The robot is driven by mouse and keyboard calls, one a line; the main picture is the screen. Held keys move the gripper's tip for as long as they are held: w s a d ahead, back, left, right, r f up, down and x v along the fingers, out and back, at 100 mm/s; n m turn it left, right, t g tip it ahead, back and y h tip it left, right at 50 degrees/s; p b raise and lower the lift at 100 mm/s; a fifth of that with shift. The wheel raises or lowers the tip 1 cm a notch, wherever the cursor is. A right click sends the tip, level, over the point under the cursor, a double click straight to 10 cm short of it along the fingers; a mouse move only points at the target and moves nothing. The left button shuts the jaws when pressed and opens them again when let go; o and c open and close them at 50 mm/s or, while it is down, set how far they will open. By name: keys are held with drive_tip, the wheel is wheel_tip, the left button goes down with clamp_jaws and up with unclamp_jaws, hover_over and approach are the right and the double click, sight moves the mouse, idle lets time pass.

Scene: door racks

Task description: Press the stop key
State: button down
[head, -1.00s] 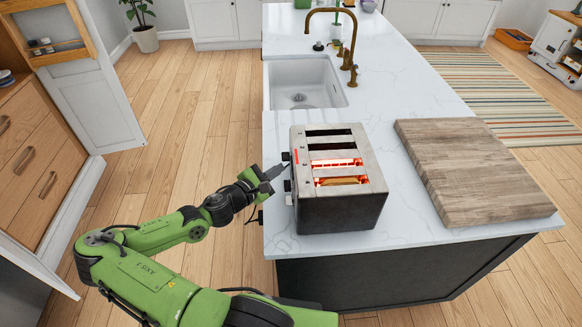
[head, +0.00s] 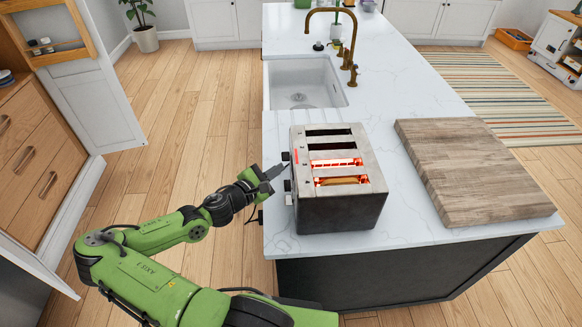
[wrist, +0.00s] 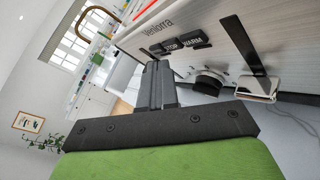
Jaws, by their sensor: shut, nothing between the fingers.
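A metal toaster (head: 338,205) with several slots stands on the white countertop, its two nearer slots glowing red. In the wrist view its side panel (wrist: 215,20) carries the name "Ventorra" and, beneath it, the dark stop key (wrist: 172,44), marked STOP. A WARM key (wrist: 194,39) is just right of it. My gripper (head: 281,171) is at the toaster's left side, shut and empty. In the wrist view its fingertips (wrist: 158,67) are just below the stop key. I cannot tell whether they touch it. The head view does not show the key clearly.
A wooden board (head: 475,170) lies right of the toaster. A sink (head: 303,85) with a brass faucet (head: 350,45) is behind. The floor left of the counter is clear.

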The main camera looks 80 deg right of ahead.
idle(0.7)
drive_tip(key=shift+s+d, duration=0.15)
drive_tip(key=shift+s, duration=0.25)
drive_tip(key=shift+s, duration=0.35)
idle(0.4)
drive_tip(key=shift+w, duration=0.1)
drive_tip(key=shift+w+p, duration=0.35)
drive_tip(key=shift+w, duration=0.3)
drive_tip(key=shift+w+a, duration=0.25)
drive_tip(key=shift+w, duration=0.55)
drive_tip(key=shift+w+a, duration=0.2)
drive_tip(key=shift+w, duration=0.65)
drive_tip(key=shift+w+a, duration=0.25)
drive_tip(key=shift+w, duration=0.55)
